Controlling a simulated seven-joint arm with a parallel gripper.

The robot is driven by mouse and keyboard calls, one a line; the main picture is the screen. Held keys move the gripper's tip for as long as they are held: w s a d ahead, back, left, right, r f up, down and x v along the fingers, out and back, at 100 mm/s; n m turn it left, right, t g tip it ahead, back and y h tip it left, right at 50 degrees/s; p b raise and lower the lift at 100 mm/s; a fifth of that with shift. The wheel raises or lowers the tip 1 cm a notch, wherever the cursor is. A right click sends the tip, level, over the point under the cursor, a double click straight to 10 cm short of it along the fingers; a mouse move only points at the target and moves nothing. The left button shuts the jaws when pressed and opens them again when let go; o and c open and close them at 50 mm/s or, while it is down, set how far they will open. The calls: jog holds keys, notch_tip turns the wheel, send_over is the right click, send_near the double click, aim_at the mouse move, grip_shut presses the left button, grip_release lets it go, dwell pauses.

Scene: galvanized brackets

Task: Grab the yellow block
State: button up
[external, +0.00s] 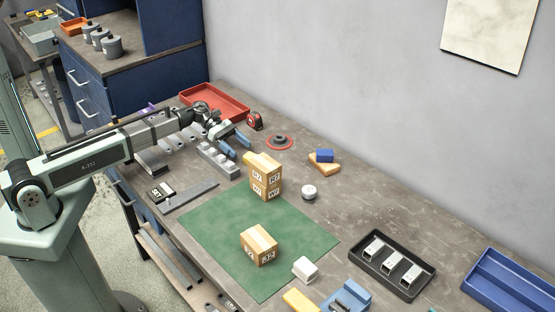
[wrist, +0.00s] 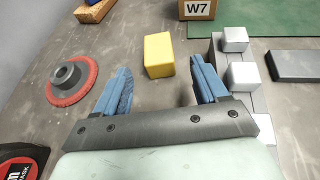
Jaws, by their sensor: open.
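The yellow block (wrist: 159,55) lies on the grey bench in the wrist view, ahead of my gripper (wrist: 161,72) and between the lines of its two blue fingers. The fingers are spread open with nothing held. In the external view a small part of the yellow block (external: 248,158) shows beside the stacked cardboard boxes, just past my gripper (external: 238,144); the boxes hide some of it. I cannot tell the exact height of the fingers above the bench.
Stacked boxes (external: 265,178) stand close to the yellow block on the green mat (external: 213,235). A grey block with pegs (external: 216,160) lies on one side and a red-rimmed disc (external: 280,142) on the other. Another yellow piece (external: 299,301) sits at the front edge.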

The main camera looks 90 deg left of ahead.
aim_at(247, 154)
jog(key=shift+x, duration=3.5)
jog(key=shift+a, duration=0.1)
jog(key=c, duration=1.2)
